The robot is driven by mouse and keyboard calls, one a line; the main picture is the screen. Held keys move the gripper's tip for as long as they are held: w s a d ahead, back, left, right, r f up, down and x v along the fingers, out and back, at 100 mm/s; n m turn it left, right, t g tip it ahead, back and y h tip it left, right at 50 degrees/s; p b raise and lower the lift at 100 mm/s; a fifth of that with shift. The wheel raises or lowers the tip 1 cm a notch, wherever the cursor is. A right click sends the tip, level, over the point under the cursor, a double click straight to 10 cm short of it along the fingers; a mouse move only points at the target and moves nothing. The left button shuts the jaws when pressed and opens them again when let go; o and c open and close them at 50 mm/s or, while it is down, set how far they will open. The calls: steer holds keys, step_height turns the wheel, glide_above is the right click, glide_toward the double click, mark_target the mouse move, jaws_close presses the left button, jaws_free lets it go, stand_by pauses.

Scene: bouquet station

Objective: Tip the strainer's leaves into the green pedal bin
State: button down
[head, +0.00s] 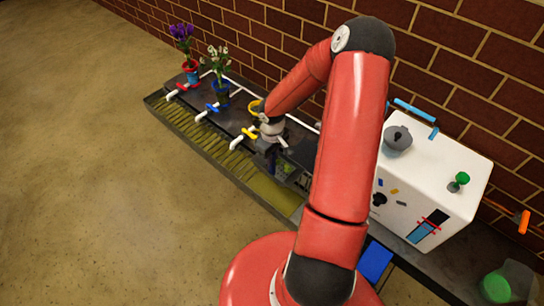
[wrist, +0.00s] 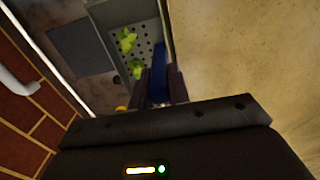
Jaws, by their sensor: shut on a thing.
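My gripper (wrist: 160,82) is shut on the blue handle (wrist: 159,62) of the strainer. The strainer is a grey tray with round holes (wrist: 147,38), and yellow-green leaves (wrist: 126,40) lie in it in the wrist view. In the head view my gripper (head: 271,150) is over the front edge of the dark bench, and the strainer below it is small and partly hidden. I cannot tell whether the strainer is lifted. A green round thing with a dark surround (head: 497,287), possibly the green pedal bin, is at the bottom right, far from my gripper.
A white cabinet (head: 455,180) with a grey pot (head: 398,139) on top stands right of my arm. Coloured taps (head: 212,108) and potted flowers (head: 221,83) line the bench to the left. A brick wall (head: 470,75) rises behind. Open floor (head: 90,210) lies left.

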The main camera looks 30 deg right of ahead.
steer(key=shift+r+p, duration=1.4)
steer(key=shift+r, duration=2.15)
steer(key=shift+a, duration=0.15)
